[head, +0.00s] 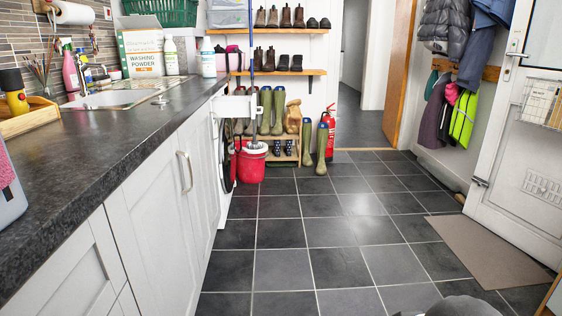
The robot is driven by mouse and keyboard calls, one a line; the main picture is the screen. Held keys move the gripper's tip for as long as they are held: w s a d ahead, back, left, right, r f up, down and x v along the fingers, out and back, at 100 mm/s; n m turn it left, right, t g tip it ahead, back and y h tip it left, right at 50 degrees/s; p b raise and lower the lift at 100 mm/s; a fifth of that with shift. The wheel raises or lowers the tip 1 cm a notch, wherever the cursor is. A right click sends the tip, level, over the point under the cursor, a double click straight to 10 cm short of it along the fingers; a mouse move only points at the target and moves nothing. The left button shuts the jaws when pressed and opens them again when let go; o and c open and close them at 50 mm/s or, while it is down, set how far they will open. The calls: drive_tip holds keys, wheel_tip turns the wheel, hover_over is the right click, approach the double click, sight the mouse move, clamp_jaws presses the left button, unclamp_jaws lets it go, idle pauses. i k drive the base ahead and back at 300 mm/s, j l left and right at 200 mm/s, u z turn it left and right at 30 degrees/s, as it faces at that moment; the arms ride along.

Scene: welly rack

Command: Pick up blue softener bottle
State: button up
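No bottle is plainly a blue softener bottle. A small bluish bottle (85,70) stands by the sink, next to a pink spray bottle (71,72). Their labels are too small to read. My gripper is not in view.
The sink (115,95) is set into the worktop. A red bucket (250,163) with a mop stands past the white cupboards. Boots and a fire extinguisher (329,130) are at the back. The tiled floor (330,235) is mostly clear, with a brown mat (485,250) at right.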

sight(207, 52)
drive_tip(key=i, duration=4.7)
drive_tip(key=i+u, duration=0.35)
drive_tip(key=i+l+u, duration=0.35)
drive_tip(key=i, duration=0.15)
drive_tip(key=i+l+u, duration=0.2)
drive_tip(key=i+u, duration=0.15)
drive_tip(key=u, duration=2.6)
drive_tip(key=j+z, duration=0.1)
drive_tip(key=z, duration=0.4)
drive_tip(key=k, duration=0.05)
